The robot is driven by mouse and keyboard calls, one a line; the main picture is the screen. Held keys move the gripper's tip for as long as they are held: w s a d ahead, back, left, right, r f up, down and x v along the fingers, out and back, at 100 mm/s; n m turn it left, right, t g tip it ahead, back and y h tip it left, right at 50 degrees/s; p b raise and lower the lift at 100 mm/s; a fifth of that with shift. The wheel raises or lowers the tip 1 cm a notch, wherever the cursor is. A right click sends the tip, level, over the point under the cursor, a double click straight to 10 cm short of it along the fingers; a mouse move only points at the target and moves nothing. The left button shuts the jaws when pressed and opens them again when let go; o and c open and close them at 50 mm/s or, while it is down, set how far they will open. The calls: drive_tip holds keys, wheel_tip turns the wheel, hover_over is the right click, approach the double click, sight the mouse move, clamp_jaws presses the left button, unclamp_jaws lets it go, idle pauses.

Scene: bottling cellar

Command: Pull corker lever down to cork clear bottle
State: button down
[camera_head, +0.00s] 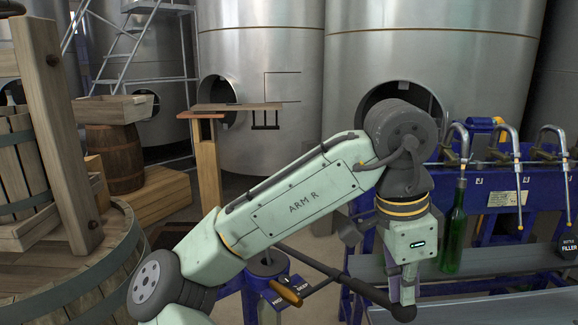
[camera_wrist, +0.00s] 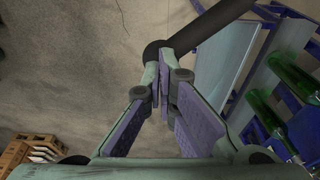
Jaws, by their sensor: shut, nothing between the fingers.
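The corker lever (camera_head: 335,272) is a dark bar that slopes down to the right from the blue corker (camera_head: 262,268). Its thick rounded end is low beside my gripper (camera_head: 405,287). In the wrist view the lever (camera_wrist: 205,27) crosses the top, with its rounded end just beyond the fingertips of my gripper (camera_wrist: 166,68). The fingers are shut with nothing between them. I cannot tell whether they touch the lever. My arm covers part of the corker. I cannot make out a clear bottle in either view.
A green bottle (camera_head: 453,232) stands at the blue bottle filler (camera_head: 490,195) on the right. Several green bottles (camera_wrist: 297,80) show at the wrist view's right. A wooden press (camera_head: 70,140) stands left, and steel tanks (camera_head: 265,85) stand behind. Bare floor (camera_wrist: 70,75) lies below my gripper.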

sight(403, 322)
drive_tip(key=shift+f, duration=0.15)
drive_tip(key=shift+s+d+f+b, duration=0.1)
drive_tip(key=shift+f+b, duration=0.3)
drive_tip(key=shift+f, duration=0.25)
drive_tip(key=shift+s+d+f+b, duration=0.1)
drive_tip(key=shift+f+b, duration=0.25)
drive_tip(key=shift+f, duration=0.3)
drive_tip(key=shift+f, duration=0.1)
drive_tip(key=shift+s+f+b, duration=0.1)
drive_tip(key=shift+f+b, duration=0.65)
drive_tip(key=shift+f, duration=0.5)
drive_tip(key=shift+f, duration=0.15)
drive_tip(key=shift+f, duration=0.2)
drive_tip(key=shift+s+d+f+b, duration=0.1)
drive_tip(key=shift+d+f+b, duration=0.05)
drive_tip(key=shift+f+b, duration=0.75)
drive_tip(key=shift+f, duration=0.15)
